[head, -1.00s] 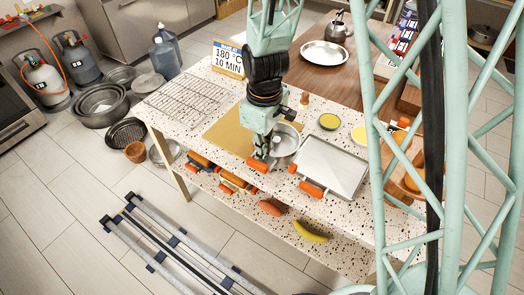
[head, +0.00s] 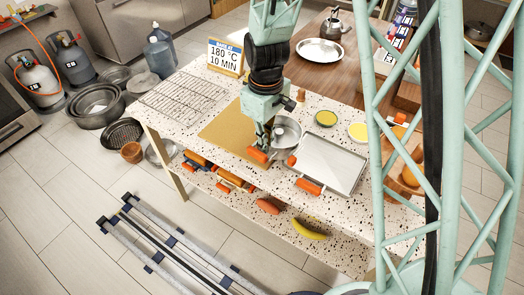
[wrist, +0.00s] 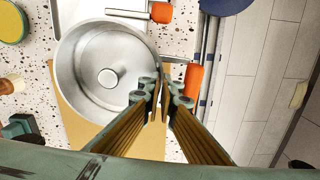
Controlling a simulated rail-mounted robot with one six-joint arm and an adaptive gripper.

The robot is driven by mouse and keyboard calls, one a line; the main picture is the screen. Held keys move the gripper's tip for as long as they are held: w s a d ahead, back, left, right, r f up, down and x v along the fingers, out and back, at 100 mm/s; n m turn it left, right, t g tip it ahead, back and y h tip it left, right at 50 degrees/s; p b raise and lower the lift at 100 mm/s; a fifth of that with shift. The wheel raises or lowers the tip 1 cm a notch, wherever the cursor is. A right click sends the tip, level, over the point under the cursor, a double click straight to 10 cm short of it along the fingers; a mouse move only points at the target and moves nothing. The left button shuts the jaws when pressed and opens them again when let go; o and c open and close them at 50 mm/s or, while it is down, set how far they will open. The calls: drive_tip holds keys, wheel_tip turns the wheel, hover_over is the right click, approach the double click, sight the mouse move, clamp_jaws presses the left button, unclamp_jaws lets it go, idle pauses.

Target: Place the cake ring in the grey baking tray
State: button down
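The cake ring (head: 287,131) is a round silver metal form. In the wrist view the ring (wrist: 82,45) shows a deep round wall and a small central stub. My gripper (head: 266,140) is at its front left side. In the wrist view the gripper's fingertips (wrist: 164,88) are close together on either side of the ring's near wall. My fingers hide part of the ring's rim.
A tan board (head: 222,130) lies left of the ring, with a wire rack (head: 183,97) beyond. Two yellow-filled round tins (head: 326,118) stand behind the tray. A banana (head: 309,229) lies on the lower shelf.

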sight(284, 122)
drive_tip(key=w+d+m+b, duration=0.1)
drive_tip(key=w+d, duration=0.1)
drive_tip(key=w, duration=0.1)
drive_tip(key=w+d+m, duration=0.2)
drive_tip(key=w+d, duration=0.1)
drive_tip(key=w+d+m+b, duration=0.1)
drive_tip(key=w+d+m, duration=0.1)
drive_tip(key=w, duration=0.1)
drive_tip(key=shift+d+r+b, duration=0.15)
drive_tip(key=shift+r+b, duration=0.15)
drive_tip(key=shift+r, duration=0.1)
drive_tip(key=w+d+r+m+b, duration=0.2)
drive_tip(key=w+d+m, duration=0.2)
drive_tip(key=w+d, duration=0.2)
drive_tip(key=shift+w+d+m, duration=0.2)
drive_tip(key=shift+d+m, duration=0.1)
drive_tip(key=shift+d, duration=0.95)
